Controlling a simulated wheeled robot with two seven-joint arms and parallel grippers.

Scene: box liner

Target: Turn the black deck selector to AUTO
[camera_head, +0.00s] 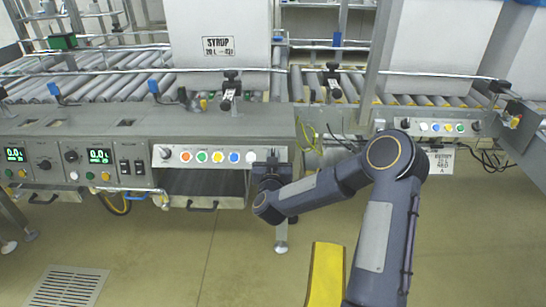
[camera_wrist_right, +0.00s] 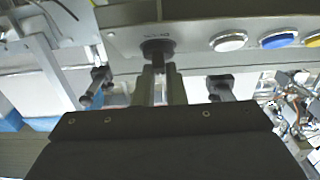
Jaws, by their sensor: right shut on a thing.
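The black selector (camera_wrist_right: 158,50) sits on the grey button panel beside the white button in the right wrist view. My right gripper (camera_wrist_right: 159,70) is shut on its handle, one finger on each side. Lettering by the selector is too small to read surely, so I cannot tell which position it points to. In the head view my right gripper (camera_head: 271,160) is at the right end of the button panel (camera_head: 208,168) and hides the selector there. My left gripper is not in view.
A white button (camera_head: 250,157), a blue button (camera_head: 234,157) and other coloured buttons lie left of my right gripper. Another black knob (camera_head: 165,152) is at the panel's left end. A large white box labelled SYRUP (camera_head: 217,70) stands on the rollers above.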

